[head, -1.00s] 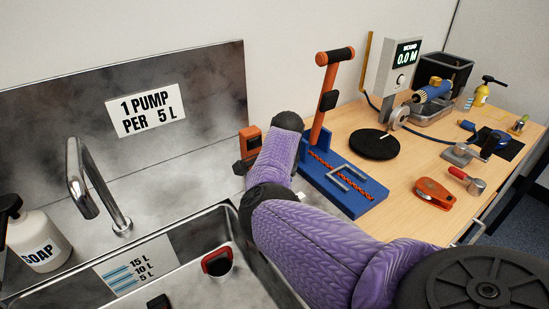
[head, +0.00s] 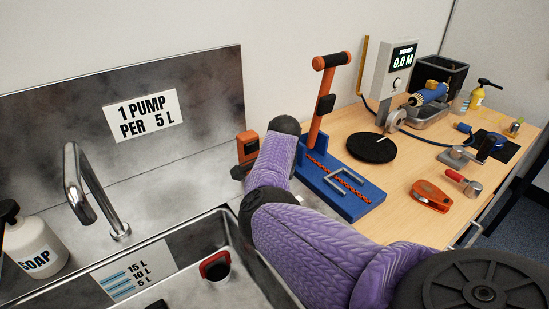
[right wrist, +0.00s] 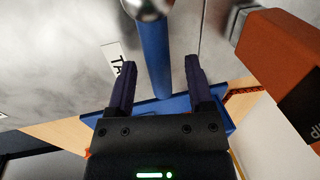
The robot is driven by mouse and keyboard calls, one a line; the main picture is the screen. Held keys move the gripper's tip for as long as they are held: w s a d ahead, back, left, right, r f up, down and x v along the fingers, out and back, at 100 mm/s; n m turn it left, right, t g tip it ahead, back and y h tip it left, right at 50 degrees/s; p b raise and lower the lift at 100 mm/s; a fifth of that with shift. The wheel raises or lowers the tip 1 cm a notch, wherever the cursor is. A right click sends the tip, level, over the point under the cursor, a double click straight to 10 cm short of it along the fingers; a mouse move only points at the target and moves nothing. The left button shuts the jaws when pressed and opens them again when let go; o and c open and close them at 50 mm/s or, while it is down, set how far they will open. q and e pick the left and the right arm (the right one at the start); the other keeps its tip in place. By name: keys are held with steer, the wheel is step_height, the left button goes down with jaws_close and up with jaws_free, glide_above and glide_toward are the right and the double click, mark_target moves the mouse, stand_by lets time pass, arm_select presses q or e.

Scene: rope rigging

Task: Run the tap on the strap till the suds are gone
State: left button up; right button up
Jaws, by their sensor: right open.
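The steel tap (head: 92,190) curves over the sink (head: 250,265) at the left of the head view; no running water shows. A pale grey surface fills the visible basin; I cannot tell whether it is suds. A red-rimmed dark piece (head: 215,266) and a black piece (head: 157,305) show in the basin; I cannot make out the strap. My right gripper (right wrist: 157,72) is open in the right wrist view, with a blue rod (right wrist: 153,50) showing between its fingers. I see no grip on the rod. In the head view my purple right arm hides this gripper. My left gripper is out of view.
A soap bottle (head: 33,245) stands left of the tap. An orange device (head: 247,147) sits right of the sink, beside my arm; an orange block (right wrist: 275,60) is close by my right gripper. A blue stand (head: 350,195) and several tools crowd the wooden bench (head: 400,205).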

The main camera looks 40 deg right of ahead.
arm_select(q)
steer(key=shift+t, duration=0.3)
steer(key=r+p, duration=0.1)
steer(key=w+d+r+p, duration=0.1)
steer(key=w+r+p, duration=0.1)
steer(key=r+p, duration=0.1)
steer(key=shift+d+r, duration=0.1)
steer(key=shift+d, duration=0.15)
arm_select(e)
step_height(320, 180, up, 10)
steer(key=s, duration=0.2)
steer(key=shift+a+f, duration=0.15)
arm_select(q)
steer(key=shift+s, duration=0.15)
